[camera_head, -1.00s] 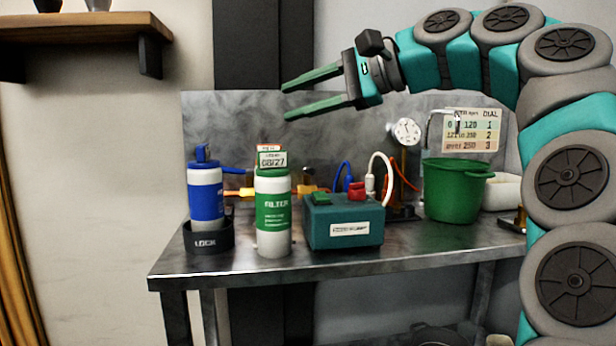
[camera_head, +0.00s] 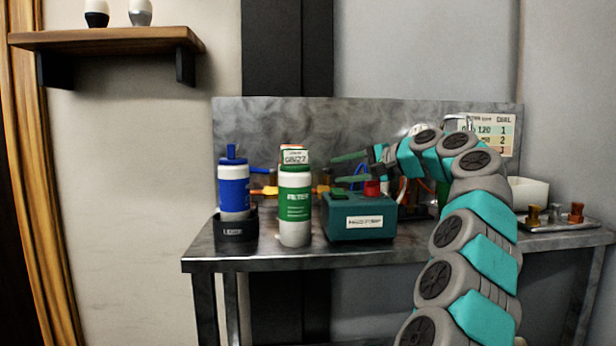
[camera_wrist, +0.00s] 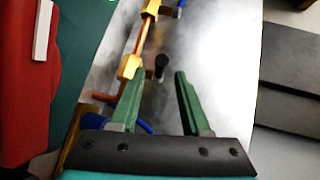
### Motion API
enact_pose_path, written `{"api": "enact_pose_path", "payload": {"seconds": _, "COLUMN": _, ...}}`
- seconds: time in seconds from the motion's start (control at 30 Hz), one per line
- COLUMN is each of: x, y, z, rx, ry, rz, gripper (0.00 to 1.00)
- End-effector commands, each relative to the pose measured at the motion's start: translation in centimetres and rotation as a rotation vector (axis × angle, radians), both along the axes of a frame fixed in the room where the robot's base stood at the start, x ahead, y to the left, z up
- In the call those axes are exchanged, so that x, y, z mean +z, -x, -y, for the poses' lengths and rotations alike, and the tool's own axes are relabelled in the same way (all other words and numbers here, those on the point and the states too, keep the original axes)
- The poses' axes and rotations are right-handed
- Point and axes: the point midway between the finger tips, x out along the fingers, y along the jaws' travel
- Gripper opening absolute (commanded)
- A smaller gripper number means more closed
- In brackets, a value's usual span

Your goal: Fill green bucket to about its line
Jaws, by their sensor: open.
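The green bucket (camera_head: 443,193) is almost wholly hidden behind my arm in the head view; only a sliver of green shows. My gripper (camera_head: 336,168) is open and empty at the back of the bench, above and behind the teal box. In the wrist view my gripper (camera_wrist: 160,76) has its fingers apart, with a small black knob (camera_wrist: 160,62) showing between the tips. I cannot tell how far below the tips it is. A copper pipe with yellow fittings (camera_wrist: 130,67) runs beside the left finger. The bucket's inside and any line are hidden.
A teal box (camera_head: 361,226) stands mid-bench with a red part on top. A green-and-white filter bottle (camera_head: 295,207) stands to its left, then a blue-and-white bottle (camera_head: 234,188) in a black holder (camera_head: 236,229). A tray with small fittings (camera_head: 570,224) lies at right, near a white container (camera_head: 529,192).

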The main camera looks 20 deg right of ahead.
Motion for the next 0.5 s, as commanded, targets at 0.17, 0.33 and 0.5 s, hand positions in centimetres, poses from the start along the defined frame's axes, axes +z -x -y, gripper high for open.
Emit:
{"api": "enact_pose_path", "payload": {"seconds": 0.17, "x": -0.4, "y": -1.1, "z": -0.6, "rx": 0.002, "ry": 0.001, "rz": -0.002, "gripper": 0.47}}
{"api": "enact_pose_path", "payload": {"seconds": 0.33, "x": -0.9, "y": -3.1, "z": -1.8, "rx": 0.004, "ry": 0.000, "rz": -0.004, "gripper": 0.47}}
{"api": "enact_pose_path", "payload": {"seconds": 0.5, "x": -1.5, "y": -5.3, "z": -2.9, "rx": 0.003, "ry": 0.000, "rz": -0.004, "gripper": 0.47}}
